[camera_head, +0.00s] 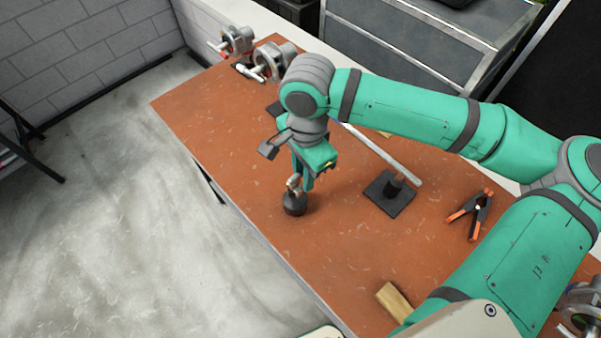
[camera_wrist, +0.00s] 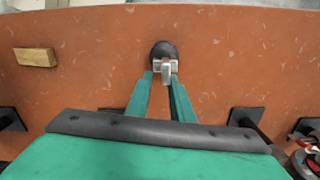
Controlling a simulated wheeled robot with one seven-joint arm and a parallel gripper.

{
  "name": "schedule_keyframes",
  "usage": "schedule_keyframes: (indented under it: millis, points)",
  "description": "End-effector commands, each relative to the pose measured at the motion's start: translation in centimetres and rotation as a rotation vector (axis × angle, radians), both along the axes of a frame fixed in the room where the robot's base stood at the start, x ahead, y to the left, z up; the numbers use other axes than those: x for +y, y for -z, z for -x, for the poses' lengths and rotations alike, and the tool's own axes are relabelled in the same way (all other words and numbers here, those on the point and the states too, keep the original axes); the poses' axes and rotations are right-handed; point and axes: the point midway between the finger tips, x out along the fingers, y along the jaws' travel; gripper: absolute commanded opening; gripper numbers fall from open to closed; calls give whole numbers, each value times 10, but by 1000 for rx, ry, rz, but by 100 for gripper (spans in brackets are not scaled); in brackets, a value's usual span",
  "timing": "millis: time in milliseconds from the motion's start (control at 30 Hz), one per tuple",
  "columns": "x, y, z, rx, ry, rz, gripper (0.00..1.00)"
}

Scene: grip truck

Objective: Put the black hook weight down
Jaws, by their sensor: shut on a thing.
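The black hook weight (camera_head: 295,204) is a dark round body with a metal hook on top. It is upright at the left edge side of the orange-brown table (camera_head: 340,245). I cannot tell whether its base touches the table. My gripper (camera_head: 297,184) is above it, pointing down, with its green fingers shut on the metal hook. In the wrist view the weight (camera_wrist: 163,49) shows beyond the fingertips, and my gripper (camera_wrist: 164,76) has the hook between its fingers. The fingers hide part of the hook.
A black base plate with a rod (camera_head: 389,194) and an orange-black clamp (camera_head: 469,211) are to the right. A wooden block (camera_head: 394,301) lies nearer the front. Metal clamp fixtures (camera_head: 238,42) stand at the far end. The table around the weight is clear.

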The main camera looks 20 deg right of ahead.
Motion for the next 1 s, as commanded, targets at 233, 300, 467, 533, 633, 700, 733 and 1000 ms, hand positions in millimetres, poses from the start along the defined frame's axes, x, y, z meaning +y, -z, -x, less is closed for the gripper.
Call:
schedule_keyframes:
  millis: [233, 300, 467, 533, 633, 700, 733, 1000]
  points:
    - [-4, 8, 1, -3, 8, 0, 0]
    - [-4, 8, 1, -3, 9, 0, 0]
    - [-5, 10, 2, -1, 11, -1, 0]
    - [-5, 11, 2, -1, 11, -1, 30]
    - [-4, 11, 1, -2, 9, 0, 39]
    - [-3, 11, 1, -2, 6, 0, 39]
    - [-2, 11, 1, -1, 5, 0, 39]
    - [-1, 3, 0, -3, 2, 0, 39]
